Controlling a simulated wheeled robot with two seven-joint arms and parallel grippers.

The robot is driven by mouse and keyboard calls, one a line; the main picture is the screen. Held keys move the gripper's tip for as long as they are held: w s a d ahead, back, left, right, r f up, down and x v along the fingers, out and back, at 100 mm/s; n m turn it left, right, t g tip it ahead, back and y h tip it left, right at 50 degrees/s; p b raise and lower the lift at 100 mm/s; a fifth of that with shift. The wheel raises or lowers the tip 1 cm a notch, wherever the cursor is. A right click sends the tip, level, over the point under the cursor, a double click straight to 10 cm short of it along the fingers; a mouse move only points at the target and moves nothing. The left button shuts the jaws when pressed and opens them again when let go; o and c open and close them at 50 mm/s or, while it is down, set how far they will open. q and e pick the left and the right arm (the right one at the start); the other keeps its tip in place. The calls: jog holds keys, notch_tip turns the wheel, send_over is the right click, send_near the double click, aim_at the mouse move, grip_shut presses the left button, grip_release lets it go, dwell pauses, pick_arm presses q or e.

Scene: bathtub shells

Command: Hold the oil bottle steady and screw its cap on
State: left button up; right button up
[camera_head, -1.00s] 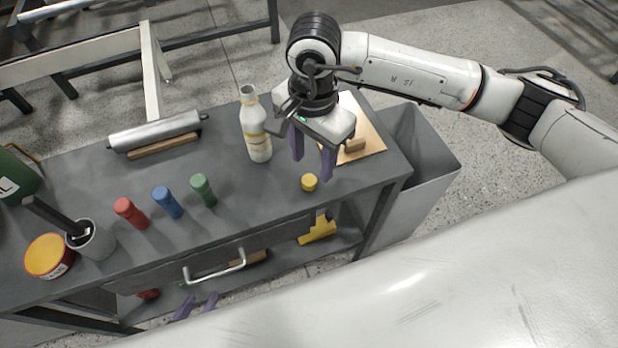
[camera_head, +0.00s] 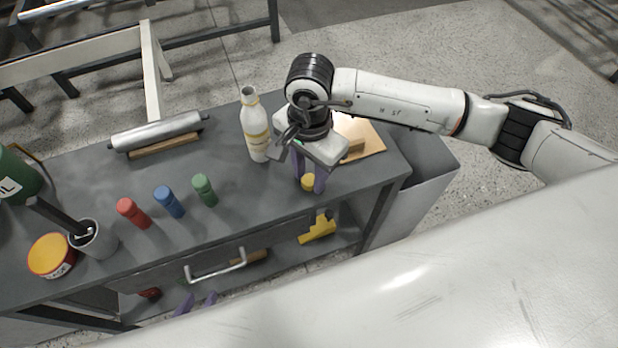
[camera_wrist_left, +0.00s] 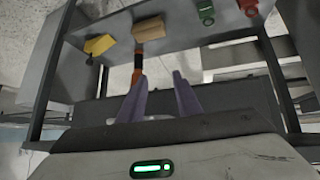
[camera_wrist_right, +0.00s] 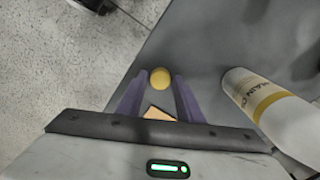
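The white oil bottle (camera_head: 254,128) stands upright and uncapped at the back of the grey workbench. It also shows at the right in the right wrist view (camera_wrist_right: 270,108). The yellow cap (camera_head: 308,183) lies on the bench top to the bottle's right. My right gripper (camera_head: 312,182) is open and lowered over the cap. In the right wrist view the cap (camera_wrist_right: 160,77) shows between the fingertips, with a gap on each side. My left gripper (camera_head: 196,304) is low in front of the bench, away from the bottle. Its fingers are apart and empty in the left wrist view (camera_wrist_left: 160,82).
Red (camera_head: 133,213), blue (camera_head: 168,202) and green (camera_head: 204,190) small bottles stand left of the oil bottle. A cup (camera_head: 95,240), a yellow-lidded tin (camera_head: 50,257) and a roller (camera_head: 157,132) are further left. A wooden board (camera_head: 365,133) lies behind my right gripper.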

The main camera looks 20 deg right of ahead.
aim_at(310, 179)
jog(key=c, duration=0.7)
jog(key=shift+o, duration=0.2)
notch_tip(310, 179, up, 10)
jog(key=shift+b, duration=0.3)
